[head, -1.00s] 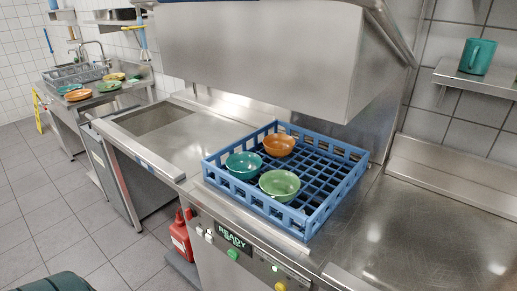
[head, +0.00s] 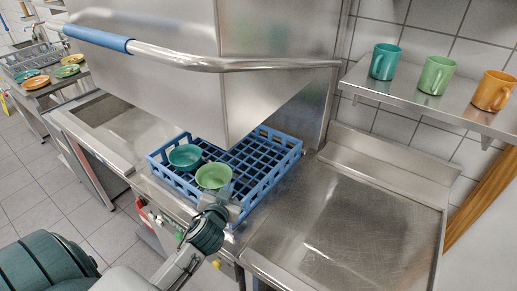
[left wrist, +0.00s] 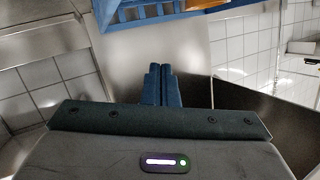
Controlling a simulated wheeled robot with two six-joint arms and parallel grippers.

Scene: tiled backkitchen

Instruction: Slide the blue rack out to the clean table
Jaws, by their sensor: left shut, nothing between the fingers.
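The blue rack (head: 280,160) sits in the dishwasher under the raised steel hood. A teal bowl (head: 185,157) and a green bowl (head: 213,176) stand in it; the hood hides part of its back. My left gripper (head: 220,198) is at the rack's front side, close to the green bowl in the picture; whether it touches the rack cannot be told there. In the left wrist view its fingers (left wrist: 158,84) are shut and empty, with the rack (left wrist: 150,14) beyond them. The clean table (head: 350,220) is the bare steel top to the right. My right gripper is not in view.
The hood (head: 270,90) and its bar handle (head: 220,64) hang above the rack. A wall shelf (head: 450,112) with teal, green and orange mugs is above the clean table. The soiled-side counter (head: 130,125) lies left. The clean table's top is free.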

